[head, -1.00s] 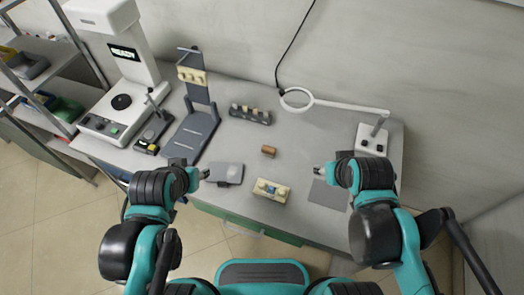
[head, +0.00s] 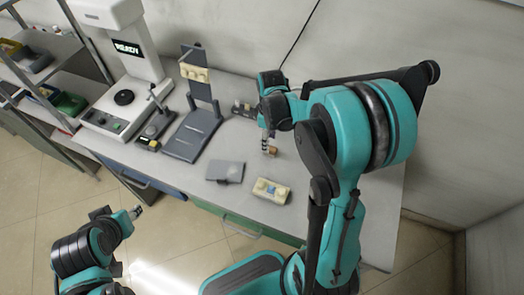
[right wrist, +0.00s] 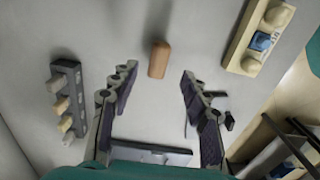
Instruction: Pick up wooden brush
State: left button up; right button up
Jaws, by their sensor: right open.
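The wooden brush (head: 273,152) looks like a small brown block with rounded edges and lies on the grey table. In the right wrist view the brush (right wrist: 159,59) lies just beyond the fingertips, roughly centred between them. My right gripper (head: 266,145) is over the table right beside the brush and hides part of it in the head view.
A beige block with a blue middle (head: 271,190) and a flat grey plate (head: 225,171) lie near the front edge. A dark rack with wooden pegs (right wrist: 68,98) is on the other side. A grey stand (head: 193,135) and a white machine (head: 120,95) stand left.

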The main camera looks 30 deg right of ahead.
aim_at(270, 147)
jog(key=f+b, duration=0.3)
jog(key=f, duration=0.3)
jog(key=shift+d+f, duration=0.2)
jog(key=shift+c, duration=1.3)
grip_shut()
